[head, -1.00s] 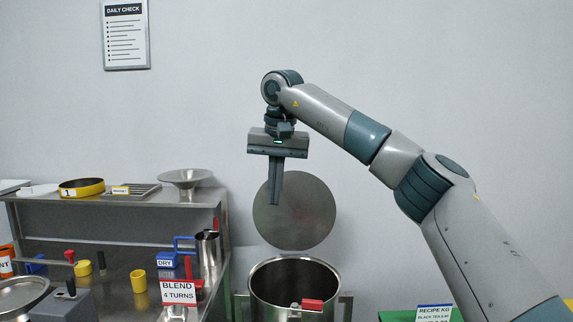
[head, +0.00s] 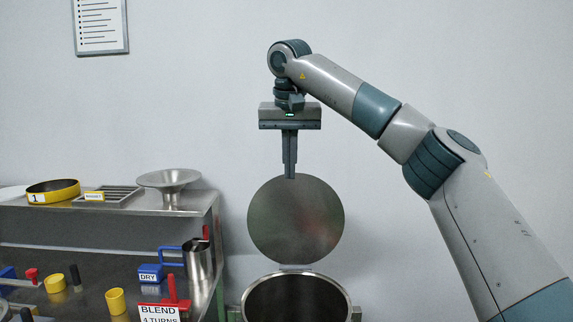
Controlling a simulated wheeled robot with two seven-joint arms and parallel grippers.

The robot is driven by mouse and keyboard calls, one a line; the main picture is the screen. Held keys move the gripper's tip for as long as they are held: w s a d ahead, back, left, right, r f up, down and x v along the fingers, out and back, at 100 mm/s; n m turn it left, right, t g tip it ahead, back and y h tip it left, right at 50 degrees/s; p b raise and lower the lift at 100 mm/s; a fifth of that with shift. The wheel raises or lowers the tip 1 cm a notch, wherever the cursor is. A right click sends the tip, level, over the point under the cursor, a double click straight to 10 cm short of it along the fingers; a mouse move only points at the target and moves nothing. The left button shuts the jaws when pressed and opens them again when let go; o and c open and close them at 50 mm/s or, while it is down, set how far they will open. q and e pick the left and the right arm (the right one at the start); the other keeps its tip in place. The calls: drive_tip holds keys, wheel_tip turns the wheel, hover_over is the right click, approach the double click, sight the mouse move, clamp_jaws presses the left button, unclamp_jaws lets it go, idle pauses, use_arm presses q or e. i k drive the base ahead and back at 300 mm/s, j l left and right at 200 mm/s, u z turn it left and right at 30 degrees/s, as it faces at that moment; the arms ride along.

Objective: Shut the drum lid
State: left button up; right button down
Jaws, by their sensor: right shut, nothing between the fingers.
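The drum (head: 247,314) is a steel vessel with a round open mouth at the bottom centre of the head view. Its lid (head: 296,222) is a round metal disc standing upright behind the mouth, joined at the back rim. The drum is open, and its lower part is cut off by the picture edge. My right gripper (head: 290,177) points down with its fingers shut and empty. The fingertips overlap the lid's top edge in the picture; I cannot tell whether they touch it. My left gripper is not in view.
At left, a steel bench (head: 212,200) bears a yellow-rimmed sieve (head: 53,192), a funnel (head: 169,180) and a grate (head: 108,196). Lower down are a metal jug (head: 197,262), a blue DRY block (head: 150,273), yellow cups and a red-based BLEND sign (head: 159,314). The wall behind is bare around the lid.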

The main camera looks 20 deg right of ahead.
sight(297, 223)
drive_tip(key=i+l, duration=0.35)
drive_tip(key=i, duration=0.2)
drive_tip(key=i+l, duration=0.35)
drive_tip(key=i, duration=0.2)
